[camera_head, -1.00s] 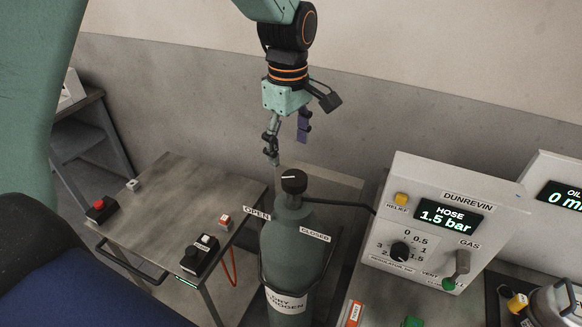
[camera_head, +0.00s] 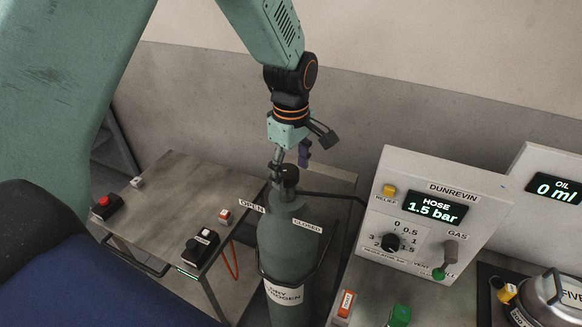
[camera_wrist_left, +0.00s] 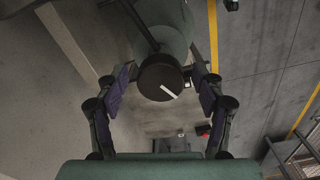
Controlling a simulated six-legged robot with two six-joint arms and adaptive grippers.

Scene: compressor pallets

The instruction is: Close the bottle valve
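The dark green nitrogen bottle (camera_head: 287,245) stands upright beside the metal table. Its black round valve knob (camera_head: 289,176) is on top, between the OPEN label (camera_head: 251,207) at left and the CLOSED label (camera_head: 307,226) at right. My left gripper (camera_head: 288,168) points down at the knob, partly covering it. In the left wrist view the knob (camera_wrist_left: 161,80) with its white pointer line lies between the two spread fingers, with a gap visible on both sides. The left gripper is open and holds nothing. My right gripper is in no view.
A metal table (camera_head: 180,200) at left carries a red button box (camera_head: 105,207) and a black switch box (camera_head: 201,245). A grey DUNREVIN panel (camera_head: 430,215) stands right of the bottle, its display reading HOSE 1.5 bar. A hose (camera_head: 330,195) runs from the valve toward this panel.

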